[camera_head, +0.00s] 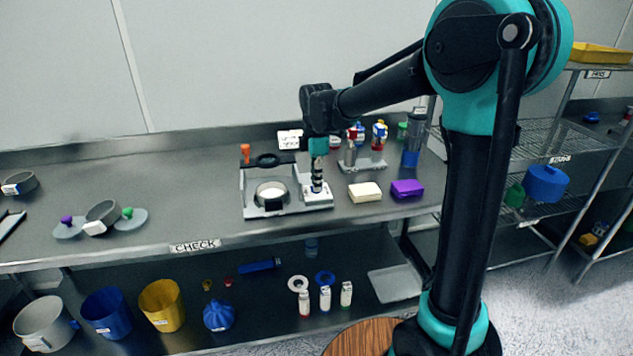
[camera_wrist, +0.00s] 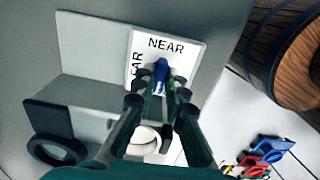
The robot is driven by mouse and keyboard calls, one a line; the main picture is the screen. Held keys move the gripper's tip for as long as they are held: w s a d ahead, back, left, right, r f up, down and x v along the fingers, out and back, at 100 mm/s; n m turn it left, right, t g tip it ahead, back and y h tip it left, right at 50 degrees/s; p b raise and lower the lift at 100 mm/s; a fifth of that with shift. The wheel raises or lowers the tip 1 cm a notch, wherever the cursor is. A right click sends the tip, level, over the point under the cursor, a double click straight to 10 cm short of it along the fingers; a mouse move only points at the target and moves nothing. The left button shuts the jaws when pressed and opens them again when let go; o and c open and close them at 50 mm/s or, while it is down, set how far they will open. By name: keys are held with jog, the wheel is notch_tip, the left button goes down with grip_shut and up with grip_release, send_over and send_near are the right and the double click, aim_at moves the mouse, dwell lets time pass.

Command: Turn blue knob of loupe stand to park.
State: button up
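The blue knob (camera_wrist: 161,70) stands on this plate, roughly in line with NEAR. My gripper (camera_wrist: 160,92) points down at the plate, with its fingers apart on both sides of the knob and visible gaps. In the head view my gripper (camera_head: 317,188) hides the knob.
A cream block (camera_head: 365,192) and a purple block (camera_head: 407,188) lie just right of the stand. An orange-topped item (camera_head: 245,153) is behind left.

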jog(key=o, duration=0.3)
jog(key=shift+o, duration=0.2)
notch_tip(320, 180, up, 12)
dwell(0.4)
